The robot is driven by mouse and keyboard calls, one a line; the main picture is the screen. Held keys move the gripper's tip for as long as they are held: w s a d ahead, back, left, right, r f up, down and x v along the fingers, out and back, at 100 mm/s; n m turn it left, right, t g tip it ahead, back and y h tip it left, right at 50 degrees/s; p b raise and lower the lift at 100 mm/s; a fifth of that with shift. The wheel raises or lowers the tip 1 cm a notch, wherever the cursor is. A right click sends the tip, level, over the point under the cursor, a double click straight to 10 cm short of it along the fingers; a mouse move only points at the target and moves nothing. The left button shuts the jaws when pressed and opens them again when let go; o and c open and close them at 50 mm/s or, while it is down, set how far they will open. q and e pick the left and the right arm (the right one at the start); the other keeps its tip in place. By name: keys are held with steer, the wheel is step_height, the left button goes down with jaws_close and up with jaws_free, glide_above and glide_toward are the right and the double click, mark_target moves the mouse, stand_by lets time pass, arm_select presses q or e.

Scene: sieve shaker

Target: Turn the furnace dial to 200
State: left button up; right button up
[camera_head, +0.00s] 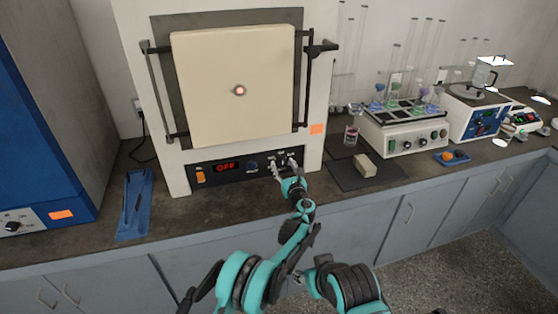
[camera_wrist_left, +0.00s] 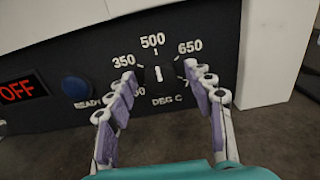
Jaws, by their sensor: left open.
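The furnace (camera_head: 150,90) stands on the counter with its cream door shut. In the left wrist view its black dial (camera_wrist_left: 158,75) shows a white mark that points up towards 500. The labels 350, 500 and 650 can be read around it; the lower labels are partly hidden by fingers. The furnace display (camera_head: 226,166) reads OFF in red. My left gripper (camera_head: 283,166) is open at the right part of the control panel, its fingers on either side of the dial. I cannot tell whether they touch it. My right gripper is not in view.
A blue button (camera_wrist_left: 76,88) sits left of the dial, and an orange switch (camera_head: 200,177) is at the panel's left end. A blue tray (camera_head: 136,205) lies left of the furnace.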

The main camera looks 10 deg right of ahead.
arm_select(q)
steer(key=shift+w, duration=0.25)
steer(key=shift+s+r, duration=0.15)
steer(key=c, duration=1.1)
steer(key=shift+c, duration=0.2)
